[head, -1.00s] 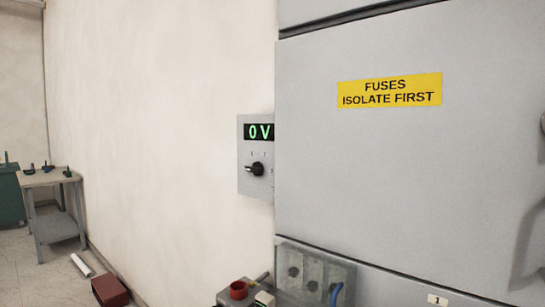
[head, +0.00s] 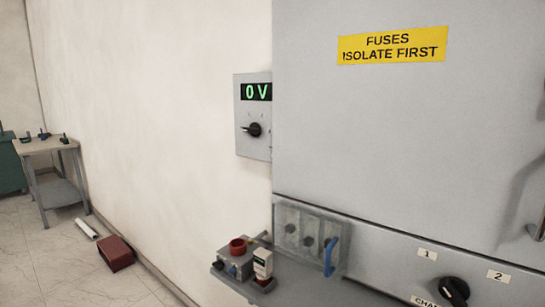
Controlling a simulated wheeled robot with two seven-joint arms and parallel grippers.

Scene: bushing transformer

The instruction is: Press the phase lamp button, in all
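I cannot make out a part clearly marked as the phase lamp button. A grey cabinet (head: 400,140) fills the right side, with a yellow label (head: 392,45) reading "FUSES ISOLATE FIRST". Low on it, a black rotary knob (head: 453,291) sits below the number labels 1 (head: 427,255) and 2 (head: 497,276). A wall box (head: 253,142) left of the cabinet has a green display (head: 257,92) reading "0 V" and a black selector knob (head: 254,129). Neither of my grippers is in view.
A small shelf (head: 243,285) holds a grey box (head: 234,265) with a red round top (head: 237,246) and a white device (head: 262,264). A clear-fronted panel with a blue handle (head: 330,258) is beside it. A table (head: 38,145) and red box (head: 115,252) are at left.

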